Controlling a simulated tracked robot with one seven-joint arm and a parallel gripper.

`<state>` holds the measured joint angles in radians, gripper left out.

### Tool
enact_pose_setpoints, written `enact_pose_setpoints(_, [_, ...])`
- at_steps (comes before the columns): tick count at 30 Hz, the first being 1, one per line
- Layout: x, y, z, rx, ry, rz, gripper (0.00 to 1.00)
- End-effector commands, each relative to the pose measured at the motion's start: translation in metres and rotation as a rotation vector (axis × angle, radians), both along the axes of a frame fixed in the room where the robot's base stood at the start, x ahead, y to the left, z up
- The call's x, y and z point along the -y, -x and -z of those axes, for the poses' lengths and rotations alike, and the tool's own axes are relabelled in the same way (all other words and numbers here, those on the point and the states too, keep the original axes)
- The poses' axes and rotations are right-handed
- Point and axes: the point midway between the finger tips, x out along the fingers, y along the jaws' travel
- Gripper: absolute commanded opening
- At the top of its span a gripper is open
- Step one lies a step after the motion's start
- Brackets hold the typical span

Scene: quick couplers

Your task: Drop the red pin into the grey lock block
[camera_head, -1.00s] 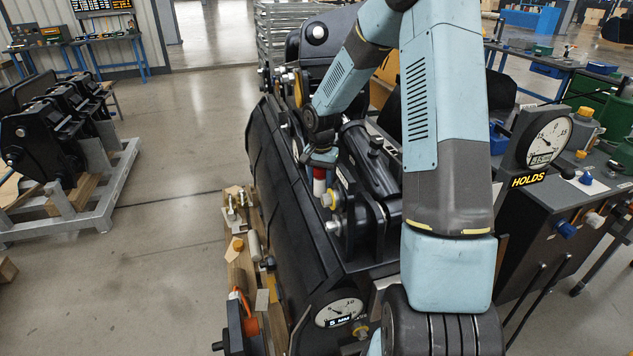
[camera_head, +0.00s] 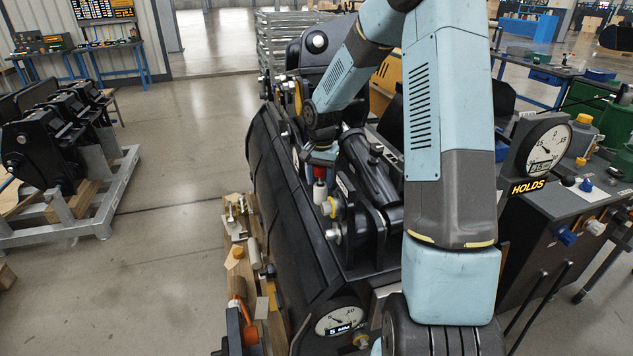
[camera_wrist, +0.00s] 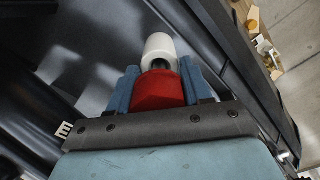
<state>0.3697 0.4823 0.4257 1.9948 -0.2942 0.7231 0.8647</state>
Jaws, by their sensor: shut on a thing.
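The red pin (camera_head: 320,172) is upright in my gripper (camera_head: 320,160), with its pale end pointing down, above the black coupler (camera_head: 362,205). In the wrist view the red body (camera_wrist: 158,92) sits between the two blue fingers of my gripper (camera_wrist: 158,82), which are shut on it. Its whitish end (camera_wrist: 159,47) sticks out beyond the fingertips. I cannot clearly make out the grey lock block; the pin and coupler parts may hide it. I cannot tell whether the pin tip touches anything below.
A dial (camera_head: 340,318) reading 5 MM is at the front of the black machine. A second dial (camera_head: 545,148) marked HOLDS stands at right by a bench. Wooden boards with loose parts (camera_head: 240,245) lie along the left side.

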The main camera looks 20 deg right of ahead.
Motion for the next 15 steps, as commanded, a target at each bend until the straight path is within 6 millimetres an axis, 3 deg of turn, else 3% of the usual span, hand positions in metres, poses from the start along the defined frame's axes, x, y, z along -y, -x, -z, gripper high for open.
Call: enact_pose_setpoints(15, [0.0,0.0,-0.017,0.001,0.0,0.0,0.12])
